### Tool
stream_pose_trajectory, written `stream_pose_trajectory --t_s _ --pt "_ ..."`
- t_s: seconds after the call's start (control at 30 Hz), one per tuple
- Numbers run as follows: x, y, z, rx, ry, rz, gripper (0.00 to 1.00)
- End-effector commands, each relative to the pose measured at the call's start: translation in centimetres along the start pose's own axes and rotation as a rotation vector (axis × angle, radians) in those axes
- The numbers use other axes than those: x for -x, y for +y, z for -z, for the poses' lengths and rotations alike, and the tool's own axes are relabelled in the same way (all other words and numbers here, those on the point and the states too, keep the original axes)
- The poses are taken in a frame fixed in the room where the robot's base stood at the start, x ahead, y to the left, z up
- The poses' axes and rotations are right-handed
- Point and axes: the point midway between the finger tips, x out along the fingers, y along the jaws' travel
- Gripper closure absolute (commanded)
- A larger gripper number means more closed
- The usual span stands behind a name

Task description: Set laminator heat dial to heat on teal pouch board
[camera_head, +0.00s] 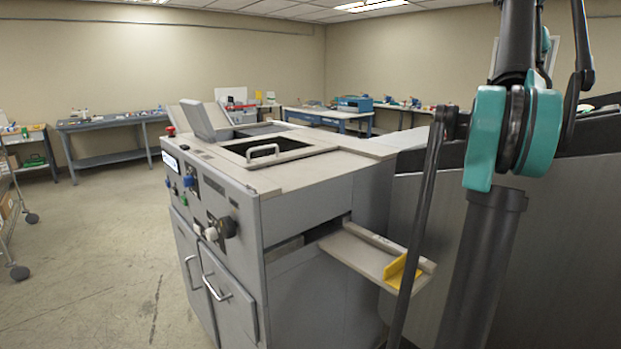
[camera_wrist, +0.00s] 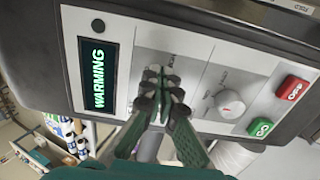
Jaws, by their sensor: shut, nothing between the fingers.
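In the wrist view, a pale control panel (camera_wrist: 200,62) in a dark housing fills the upper part, turned on its side. Its display (camera_wrist: 98,75) glows with the word WARMING. My gripper (camera_wrist: 163,76) is shut and empty, its fingertips in front of the panel between display and white dial. Whether they touch the panel or a knob behind them, I cannot tell. The white round dial (camera_wrist: 230,103) is in clear view to the right of the fingers. The small labels are too blurred to read, so I cannot tell which dial sets heat. I cannot pick out a teal pouch board.
A red OFF button (camera_wrist: 292,88) and a green GO button (camera_wrist: 261,128) sit right of the white dial. In the head view, a large grey machine (camera_head: 325,270) with a side shelf (camera_head: 365,252) stands ahead. Benches line the back wall; floor (camera_head: 90,260) is free at left.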

Motion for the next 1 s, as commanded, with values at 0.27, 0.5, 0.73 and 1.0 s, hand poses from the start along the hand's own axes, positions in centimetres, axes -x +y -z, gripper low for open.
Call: stream_pose_trajectory --t_s 0.27,0.5,0.73,1.0 --pt "0.01 -0.02 0.04 0.000 0.000 0.000 1.00" --pt "0.02 -0.07 0.12 0.000 0.001 0.000 1.00" --pt "0.01 -0.27 0.07 0.001 0.001 0.000 1.00" --pt "0.01 -0.87 -0.11 0.001 0.001 0.000 1.00"
